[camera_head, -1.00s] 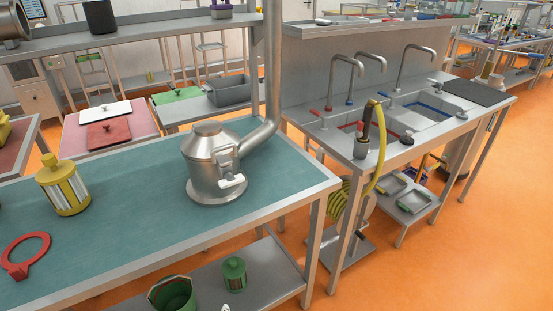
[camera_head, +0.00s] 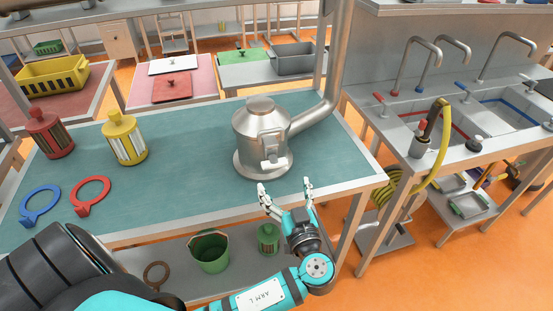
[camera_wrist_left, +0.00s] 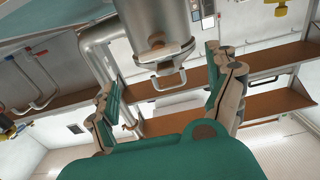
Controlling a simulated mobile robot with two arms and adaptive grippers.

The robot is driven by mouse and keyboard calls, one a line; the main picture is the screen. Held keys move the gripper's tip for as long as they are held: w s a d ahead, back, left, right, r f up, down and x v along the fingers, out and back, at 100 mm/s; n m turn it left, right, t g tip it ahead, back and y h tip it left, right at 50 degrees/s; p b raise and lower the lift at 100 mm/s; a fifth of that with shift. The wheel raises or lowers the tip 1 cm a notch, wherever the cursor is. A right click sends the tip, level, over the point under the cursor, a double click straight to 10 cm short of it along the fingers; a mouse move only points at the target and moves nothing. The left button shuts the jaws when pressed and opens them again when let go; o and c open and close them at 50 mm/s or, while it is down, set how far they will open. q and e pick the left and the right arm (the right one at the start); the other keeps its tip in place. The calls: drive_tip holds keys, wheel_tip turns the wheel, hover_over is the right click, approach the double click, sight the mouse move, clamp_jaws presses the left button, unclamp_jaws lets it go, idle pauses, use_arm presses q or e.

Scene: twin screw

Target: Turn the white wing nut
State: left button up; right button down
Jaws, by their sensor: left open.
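The metal vessel (camera_head: 262,125) stands on the blue-green worktop, with a pipe leaving its right side. The white wing nut (camera_head: 268,163) sits low on the vessel's front, at its clamp. In the left wrist view the pale wing nut (camera_wrist_left: 165,51) shows ahead, between the fingers and against the vessel (camera_wrist_left: 158,20). My left gripper (camera_head: 286,190) is open and empty just in front of the vessel, at the worktop's front edge. Its fingers stand apart from the nut. In the wrist view the gripper (camera_wrist_left: 160,75) has one finger on each side. My right gripper is not in view.
A yellow canister (camera_head: 124,140), a red canister (camera_head: 50,133), a red ring (camera_head: 91,192) and a blue ring (camera_head: 40,204) are on the worktop's left. Green containers (camera_head: 209,251) stand on the lower shelf. A sink unit (camera_head: 470,120) is at right.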

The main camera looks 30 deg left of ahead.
sight(276, 167)
use_arm(q)
drive_tip(key=p+x, duration=0.2)
drive_tip(key=x, duration=0.5)
drive_tip(key=shift+w+a+r, duration=0.1)
drive_tip(key=shift+w+a, duration=0.05)
drive_tip(key=shift+w+a+p, duration=0.3)
drive_tip(key=shift+a, duration=0.05)
drive_tip(key=c, duration=1.1)
drive_tip(key=shift+f, duration=0.2)
drive_tip(key=shift+c, duration=0.4)
